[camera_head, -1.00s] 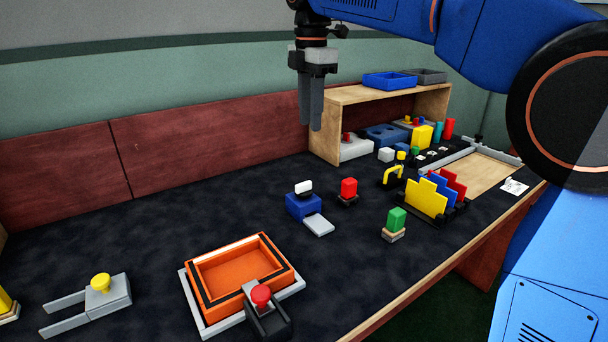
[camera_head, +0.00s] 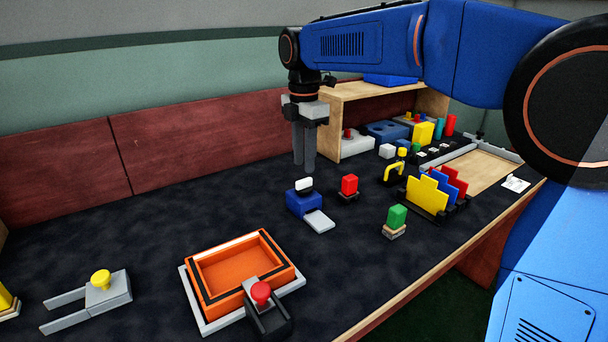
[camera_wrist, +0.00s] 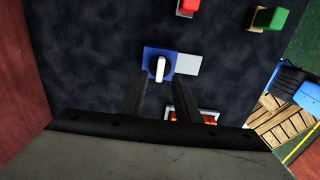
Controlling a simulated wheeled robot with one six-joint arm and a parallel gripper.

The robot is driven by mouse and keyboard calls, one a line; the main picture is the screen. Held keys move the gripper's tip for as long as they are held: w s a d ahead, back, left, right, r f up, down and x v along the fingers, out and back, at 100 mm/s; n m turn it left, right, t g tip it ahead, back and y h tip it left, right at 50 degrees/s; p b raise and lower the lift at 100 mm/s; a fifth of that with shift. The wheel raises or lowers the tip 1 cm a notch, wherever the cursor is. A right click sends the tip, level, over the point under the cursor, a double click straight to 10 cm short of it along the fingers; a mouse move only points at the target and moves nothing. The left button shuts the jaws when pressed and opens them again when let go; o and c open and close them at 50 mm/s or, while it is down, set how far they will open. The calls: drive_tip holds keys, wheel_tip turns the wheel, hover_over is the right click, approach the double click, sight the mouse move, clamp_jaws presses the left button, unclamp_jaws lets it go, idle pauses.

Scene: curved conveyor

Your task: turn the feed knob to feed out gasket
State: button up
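The feed knob (camera_head: 304,186) is a white bar-shaped handle on a dark round base, on top of a blue box (camera_head: 303,205). A light grey plate (camera_head: 319,222) sticks out from the box's front, and I see no gasket on it. My gripper (camera_head: 304,167) hangs pointing down above the knob, apart from it and empty. In the wrist view the two fingers (camera_wrist: 160,80) are apart, and the white knob (camera_wrist: 160,69) shows between and just beyond their tips, its bar lengthwise between them.
A red block (camera_head: 349,185) on a dark base stands close right of the blue box. An orange tray (camera_head: 240,270) with a red-knobbed clamp (camera_head: 261,293) lies in front. A wooden shelf (camera_head: 345,95) stands behind right. The dark table left of the box is clear.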

sight(304, 180)
drive_tip(key=shift+f, duration=2.5)
drive_tip(key=shift+c, duration=0.3)
clamp_jaws()
